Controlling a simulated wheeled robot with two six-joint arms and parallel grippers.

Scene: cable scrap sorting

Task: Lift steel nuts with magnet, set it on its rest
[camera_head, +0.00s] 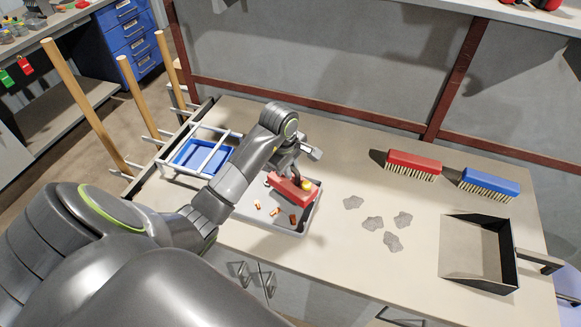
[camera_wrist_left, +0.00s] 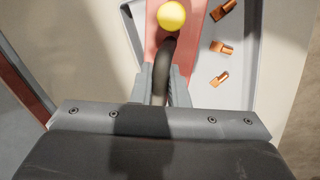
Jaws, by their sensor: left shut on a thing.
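The magnet (camera_head: 293,189) is a red block with a black handle and a yellow knob. It is over a shallow grey tray (camera_head: 309,218); I cannot tell whether it touches the tray floor. My left gripper (camera_head: 298,172) is shut on the black handle. In the left wrist view the fingers (camera_wrist_left: 161,88) close around the handle, with the red magnet (camera_wrist_left: 195,32) beneath. Several copper pieces (camera_wrist_left: 222,47) lie in the tray beside the magnet. No steel nuts can be made out; the magnet's underside is hidden. My right gripper is out of view.
A blue tray (camera_head: 188,164) under a white rod frame (camera_head: 209,160) stands left of the grey tray. Several grey flakes (camera_head: 373,223) lie to the right. A red brush (camera_head: 413,161), a blue brush (camera_head: 490,181) and a dustpan (camera_head: 452,264) sit further right.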

